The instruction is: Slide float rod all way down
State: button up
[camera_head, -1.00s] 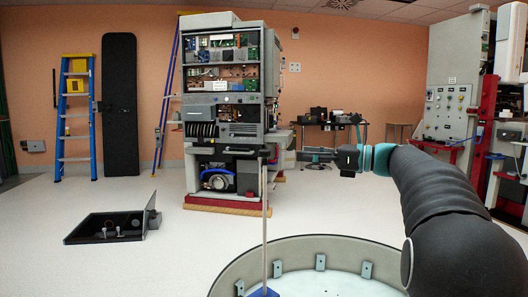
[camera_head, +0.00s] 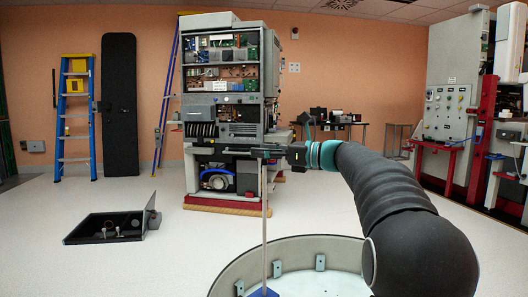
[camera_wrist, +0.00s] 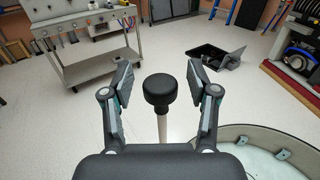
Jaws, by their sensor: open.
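My gripper (camera_head: 268,150) is level with the rod's top in the head view. In the wrist view my gripper (camera_wrist: 159,78) is open, with one finger on each side of the knob and a gap on both sides. The knob is hard to tell from the gripper in the head view.
An open black case (camera_head: 105,227) lies on the floor at left. A tall electronics rack (camera_head: 225,110) stands behind the rod, with a blue ladder (camera_head: 76,115) further left. The wrist view shows a metal cart (camera_wrist: 95,60) at upper left. Open floor surrounds the tank.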

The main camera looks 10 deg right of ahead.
grip_shut()
jog(key=shift+f, duration=0.1)
